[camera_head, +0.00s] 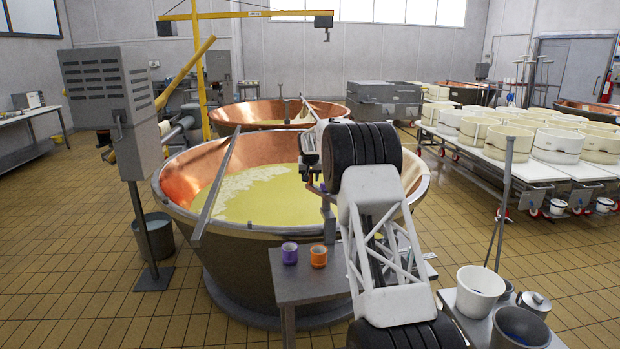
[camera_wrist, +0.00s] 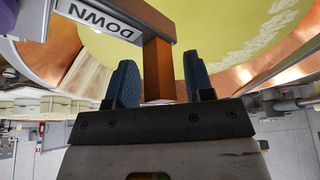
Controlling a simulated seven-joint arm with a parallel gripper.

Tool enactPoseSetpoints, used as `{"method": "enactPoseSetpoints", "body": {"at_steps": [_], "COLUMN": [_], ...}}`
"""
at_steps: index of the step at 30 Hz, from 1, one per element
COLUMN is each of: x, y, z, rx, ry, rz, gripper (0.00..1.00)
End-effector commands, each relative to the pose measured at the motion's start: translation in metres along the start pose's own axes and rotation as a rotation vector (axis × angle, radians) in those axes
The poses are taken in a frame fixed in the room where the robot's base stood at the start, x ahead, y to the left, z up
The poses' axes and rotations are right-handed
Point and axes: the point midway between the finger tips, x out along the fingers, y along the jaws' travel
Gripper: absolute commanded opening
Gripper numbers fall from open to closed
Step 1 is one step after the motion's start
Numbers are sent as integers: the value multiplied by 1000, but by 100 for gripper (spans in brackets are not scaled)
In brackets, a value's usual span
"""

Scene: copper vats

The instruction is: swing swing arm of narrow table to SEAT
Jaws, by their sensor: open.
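The narrow table (camera_head: 290,278) is a small grey stand in front of the near copper vat in the head view. A thin grey upright (camera_head: 329,226) rises at its back, mostly behind my arm. In the wrist view a grey bracket marked DOWN (camera_wrist: 105,20) joins a brown bar (camera_wrist: 157,68), which appears to belong to the swing arm. My gripper (camera_wrist: 159,65) is open, with its two dark fingers on either side of the brown bar. I cannot tell whether they touch it. No SEAT marking is legible.
The near vat (camera_head: 178,190) holds yellow liquid, and a long grey bar (camera_head: 215,187) crosses its rim. A purple cup (camera_head: 289,253) and an orange cup (camera_head: 319,256) stand on the narrow table. A side table with buckets (camera_head: 480,290) is at right.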

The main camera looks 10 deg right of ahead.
Motion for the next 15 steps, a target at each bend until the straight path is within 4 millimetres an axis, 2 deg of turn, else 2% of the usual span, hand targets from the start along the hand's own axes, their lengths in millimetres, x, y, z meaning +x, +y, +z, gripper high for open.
{"method": "enactPoseSetpoints", "body": {"at_steps": [5,12,15], "x": [0,0,0], "y": [0,0,0], "z": [0,0,0], "rx": [0,0,0], "ry": [0,0,0], "rz": [0,0,0], "gripper": [48,11,0]}}
